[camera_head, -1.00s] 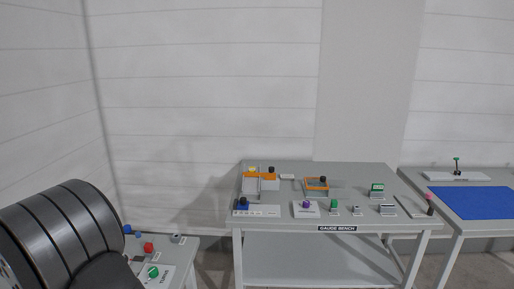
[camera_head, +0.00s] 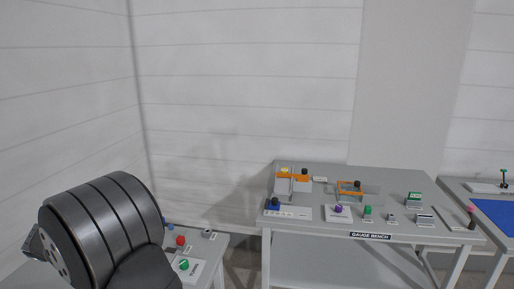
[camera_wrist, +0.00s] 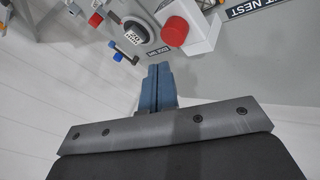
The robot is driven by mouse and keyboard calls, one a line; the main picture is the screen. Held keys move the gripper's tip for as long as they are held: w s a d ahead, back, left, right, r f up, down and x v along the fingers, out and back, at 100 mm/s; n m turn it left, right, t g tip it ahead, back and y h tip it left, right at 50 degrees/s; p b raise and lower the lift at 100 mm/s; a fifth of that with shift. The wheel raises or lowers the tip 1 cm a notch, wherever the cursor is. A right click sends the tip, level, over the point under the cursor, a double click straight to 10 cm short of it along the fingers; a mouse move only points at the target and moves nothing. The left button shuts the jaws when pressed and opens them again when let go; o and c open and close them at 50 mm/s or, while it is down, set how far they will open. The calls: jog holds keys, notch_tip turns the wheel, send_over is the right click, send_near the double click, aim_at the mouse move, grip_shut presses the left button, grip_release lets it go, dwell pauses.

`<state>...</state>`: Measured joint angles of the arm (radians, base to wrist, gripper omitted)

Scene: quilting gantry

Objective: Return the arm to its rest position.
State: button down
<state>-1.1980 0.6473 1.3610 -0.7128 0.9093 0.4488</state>
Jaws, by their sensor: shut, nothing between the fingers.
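My gripper (camera_wrist: 159,80) shows in the wrist view with its two blue-grey fingers pressed together and nothing between them. It is in the air, apart from the panel of controls above it in the picture. In the head view my dark arm with grey bands fills the lower left, and the fingers cannot be seen there.
A grey side table (camera_head: 208,247) stands beside my arm with a red knob (camera_head: 180,240) and a green knob (camera_head: 184,265). The wrist view shows a red button (camera_wrist: 175,31) near the fingers. The gauge bench (camera_head: 330,172) carries several small fixtures. A blue mat (camera_head: 497,213) lies at far right.

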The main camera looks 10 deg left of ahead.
jog(key=s+d+f+n+h, duration=0.1)
jog(key=s+f+n, duration=0.2)
jog(key=s+n, duration=0.4)
jog(key=s+d+f+n+t+h, duration=0.1)
jog(key=s+f+n, duration=0.3)
jog(key=s+n, duration=0.3)
jog(key=s+d+f+n+h, duration=0.1)
jog(key=s+f+n, duration=0.2)
jog(key=s+n, duration=0.35)
jog(key=x, duration=0.5)
jog(key=shift+w+d+f, duration=0.2)
jog(key=shift+w+d, duration=0.05)
